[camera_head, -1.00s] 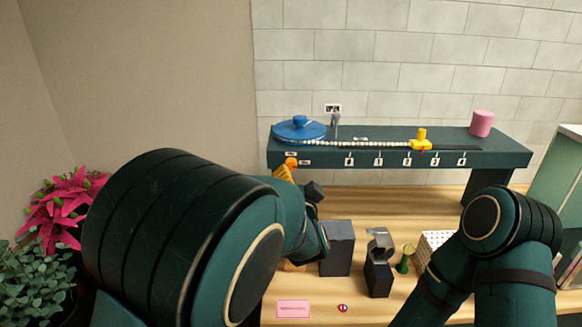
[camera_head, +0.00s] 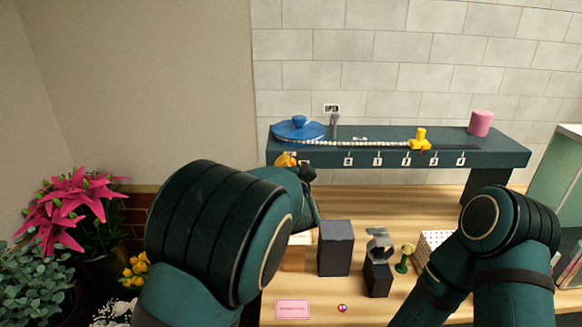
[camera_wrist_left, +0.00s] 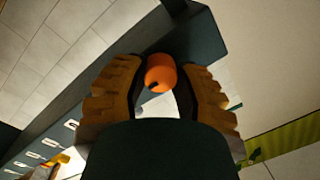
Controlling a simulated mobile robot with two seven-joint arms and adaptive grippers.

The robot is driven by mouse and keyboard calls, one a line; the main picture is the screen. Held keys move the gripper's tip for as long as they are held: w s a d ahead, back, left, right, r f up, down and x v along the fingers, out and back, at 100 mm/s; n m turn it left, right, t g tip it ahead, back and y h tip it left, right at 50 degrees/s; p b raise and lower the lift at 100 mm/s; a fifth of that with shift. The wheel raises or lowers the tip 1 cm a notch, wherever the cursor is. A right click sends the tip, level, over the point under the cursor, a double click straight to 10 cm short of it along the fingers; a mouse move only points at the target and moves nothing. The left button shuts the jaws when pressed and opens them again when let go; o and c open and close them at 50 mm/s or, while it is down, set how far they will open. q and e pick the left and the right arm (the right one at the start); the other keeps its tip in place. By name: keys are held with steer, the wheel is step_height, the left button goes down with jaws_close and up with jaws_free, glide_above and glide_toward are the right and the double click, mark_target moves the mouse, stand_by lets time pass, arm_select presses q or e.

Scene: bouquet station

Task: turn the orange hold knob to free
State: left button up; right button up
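The orange hold knob (camera_wrist_left: 161,73) is on the face of a dark rail-like shelf (camera_head: 400,155), near its left end. My left gripper (camera_wrist_left: 163,80) is at the knob, with one yellow-brown finger on each side of it. The fingers are apart; I cannot tell whether their pads touch the knob. In the head view my left gripper (camera_head: 287,160) is small and partly covers the knob and its labels. The knob's mark cannot be read clearly. My right arm shows at the right, but its gripper is out of view.
Below, a dark box (camera_head: 335,250) and a black stand (camera_head: 378,275) are on the wooden table. Flowers (camera_head: 75,205) stand at left.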

arm_select(q)
jaws_close()
steer(key=shift+a+r+n+g+h+b, duration=0.1)
steer(key=shift+n+g+h+b, duration=0.25)
steer(key=shift+n+b, duration=2.95)
steer(key=shift+a+r+n+g+h+b, duration=0.15)
steer(key=shift+n+h+b, duration=0.7)
steer(key=shift+n, duration=4.35)
steer(key=shift+y+b, duration=0.4)
steer(key=shift+b, duration=0.05)
steer(key=o, duration=0.8)
jaws_free()
steer(key=shift+d+f, duration=0.1)
steer(key=shift+f, duration=0.05)
